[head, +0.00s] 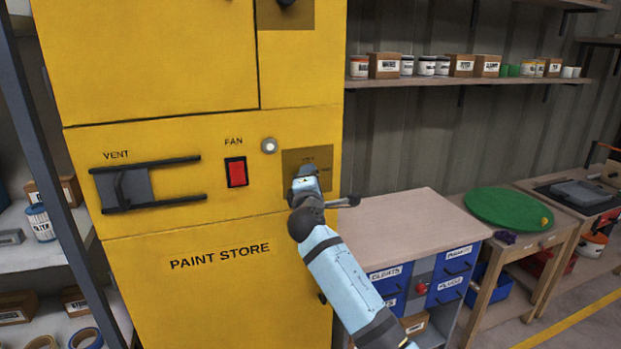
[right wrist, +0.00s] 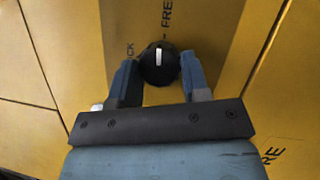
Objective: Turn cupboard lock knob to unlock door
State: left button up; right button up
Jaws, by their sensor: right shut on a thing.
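The lock knob (right wrist: 158,67) is round and black with a white pointer line, and sits on a brown plate (right wrist: 210,30) on the yellow cupboard (head: 220,290). In the right wrist view the pointer line lies toward the dash beside the word FREE; the partly hidden LOCK label is to the left. My right gripper (head: 305,178) is at the plate in the head view and hides the knob there. In the right wrist view its two fingers are shut on the knob, one on each side. My left gripper is not in view.
Left of the plate are a red fan switch (head: 236,172), a round pale light (head: 269,145) and a vent slider (head: 125,187) between black rails. A workbench (head: 400,220) with blue drawers stands right of the cupboard. A shelf rack (head: 40,250) stands at left.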

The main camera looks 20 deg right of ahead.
jog(key=shift+r+m, duration=0.1)
jog(key=shift+m, duration=0.4)
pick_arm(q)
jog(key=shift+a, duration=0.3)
pick_arm(e)
jog(key=o, duration=0.9)
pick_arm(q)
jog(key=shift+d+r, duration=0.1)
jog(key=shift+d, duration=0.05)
pick_arm(e)
jog(key=v, duration=1.3)
jog(key=shift+s+a+r, duration=0.15)
jog(key=shift+s, duration=0.25)
